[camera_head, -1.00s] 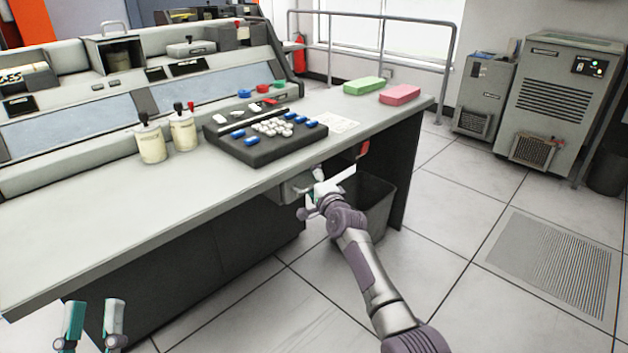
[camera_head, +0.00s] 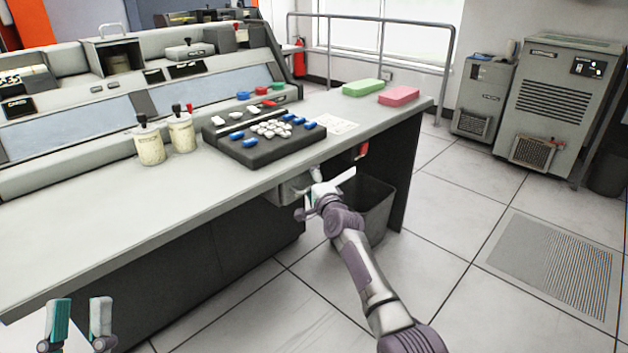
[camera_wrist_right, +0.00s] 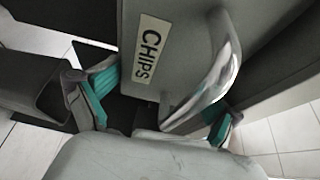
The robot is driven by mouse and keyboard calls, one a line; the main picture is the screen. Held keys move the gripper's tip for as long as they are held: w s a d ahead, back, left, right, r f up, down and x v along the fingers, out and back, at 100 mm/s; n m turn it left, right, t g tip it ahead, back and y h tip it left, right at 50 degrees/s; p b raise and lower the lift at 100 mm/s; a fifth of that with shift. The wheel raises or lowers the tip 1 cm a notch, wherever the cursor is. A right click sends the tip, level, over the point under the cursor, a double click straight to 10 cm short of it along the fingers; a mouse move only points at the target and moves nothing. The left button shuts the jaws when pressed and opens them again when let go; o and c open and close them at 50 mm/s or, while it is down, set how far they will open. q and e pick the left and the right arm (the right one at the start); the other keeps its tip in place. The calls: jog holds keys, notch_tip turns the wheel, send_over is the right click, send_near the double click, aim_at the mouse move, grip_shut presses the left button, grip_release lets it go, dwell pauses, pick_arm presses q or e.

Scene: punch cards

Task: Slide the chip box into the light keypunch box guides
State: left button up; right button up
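The grey chip box (camera_head: 290,190) is under the front edge of the light keypunch desk (camera_head: 150,215). In the right wrist view its front (camera_wrist_right: 185,25) carries a CHIPS label (camera_wrist_right: 150,50) and a shiny metal handle (camera_wrist_right: 225,65). My right gripper (camera_wrist_right: 160,112) is open at the box front, its teal-padded fingers wide apart. The handle's lower end lies between them, near the right-hand finger; contact is unclear. The right gripper also shows in the head view (camera_head: 318,192). My left gripper (camera_head: 77,322) is open and empty at lower left. The box guides are hidden.
A grey bin (camera_head: 375,205) stands under the desk just right of my right gripper. A dark button panel (camera_head: 262,148), two cream canisters (camera_head: 165,142), and green (camera_head: 362,87) and pink (camera_head: 399,95) blocks sit on the desktop.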

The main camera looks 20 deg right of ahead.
jog(key=shift+w+a+r, duration=0.2)
jog(key=shift+r, duration=0.15)
jog(key=shift+w+a+r, duration=0.15)
jog(key=shift+r, duration=0.2)
jog(key=shift+s+a+f, duration=0.15)
jog(key=shift+s+f, duration=0.05)
jog(key=shift+f, duration=0.05)
jog(key=shift+s+a+f, duration=0.1)
jog(key=shift+s+f, duration=0.5)
jog(key=shift+s, duration=0.25)
pick_arm(q)
jog(key=shift+w+a+f, duration=0.3)
jog(key=shift+w+f, duration=0.05)
pick_arm(e)
jog(key=s, duration=1)
jog(key=shift+s+d+r, duration=0.2)
jog(key=shift+s+d, duration=0.1)
jog(key=shift+d, duration=0.15)
